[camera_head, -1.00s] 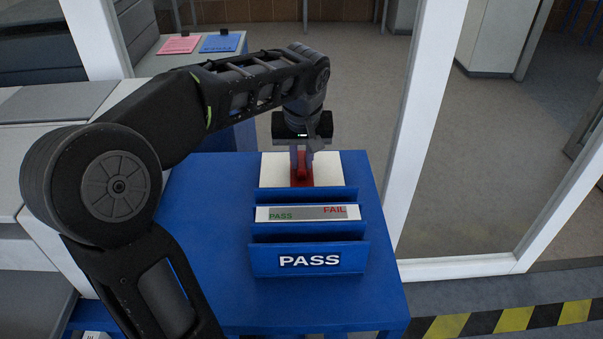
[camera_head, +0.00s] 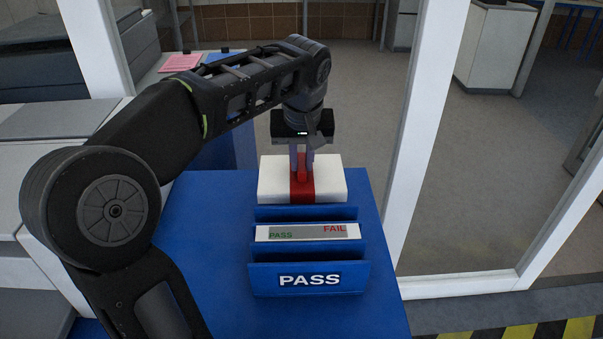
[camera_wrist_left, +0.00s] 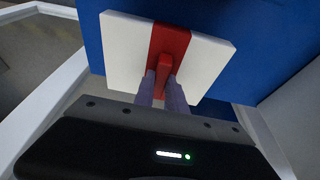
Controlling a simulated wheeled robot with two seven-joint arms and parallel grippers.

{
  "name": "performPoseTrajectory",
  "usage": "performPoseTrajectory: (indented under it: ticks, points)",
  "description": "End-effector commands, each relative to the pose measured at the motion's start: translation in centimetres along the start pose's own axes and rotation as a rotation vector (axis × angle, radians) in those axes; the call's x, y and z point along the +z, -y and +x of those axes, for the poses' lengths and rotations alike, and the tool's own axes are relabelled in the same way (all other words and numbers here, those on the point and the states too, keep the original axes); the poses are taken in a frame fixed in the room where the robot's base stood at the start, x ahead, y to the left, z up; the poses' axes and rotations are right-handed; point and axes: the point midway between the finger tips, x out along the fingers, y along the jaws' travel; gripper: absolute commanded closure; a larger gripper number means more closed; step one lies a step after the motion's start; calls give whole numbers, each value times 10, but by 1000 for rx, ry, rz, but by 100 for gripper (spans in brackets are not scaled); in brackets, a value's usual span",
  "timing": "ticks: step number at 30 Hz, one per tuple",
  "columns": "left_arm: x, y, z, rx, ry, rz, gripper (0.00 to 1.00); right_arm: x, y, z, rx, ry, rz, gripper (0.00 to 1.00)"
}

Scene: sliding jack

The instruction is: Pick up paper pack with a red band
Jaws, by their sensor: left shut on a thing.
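The paper pack (camera_head: 273,182) is a white block with a red band (camera_head: 303,191) across its middle. It is behind the blue PASS holder, at the far end of the blue table. My left gripper (camera_head: 301,171) is above it, pointing down, with its fingers shut on a red raised part at the band. The pack appears raised off the table; its underside is hidden. In the left wrist view, the pack (camera_wrist_left: 125,48) is beyond my left gripper (camera_wrist_left: 163,82), with its red band running between the fingers. My right gripper is not in view.
The blue holder (camera_head: 350,280) marked PASS stands just in front of the pack, with a PASS/FAIL label (camera_head: 308,233) in it. The blue table (camera_head: 215,240) is clear to the left. A white window frame (camera_head: 425,130) stands on the right. Pink and blue cards lie at the back left.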

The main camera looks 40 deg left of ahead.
Motion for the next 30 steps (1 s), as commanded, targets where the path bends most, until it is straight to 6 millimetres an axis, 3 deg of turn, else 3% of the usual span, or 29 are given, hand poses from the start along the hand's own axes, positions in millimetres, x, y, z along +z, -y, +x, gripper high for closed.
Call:
performPoseTrajectory:
  ticks: [3,9,30]
  points:
    - [-8,-1,-25,3,-4,-2,100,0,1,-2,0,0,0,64]
    - [-16,-1,-50,2,-2,1,100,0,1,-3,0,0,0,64]
    - [-17,0,-54,0,-1,0,100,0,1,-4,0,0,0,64]
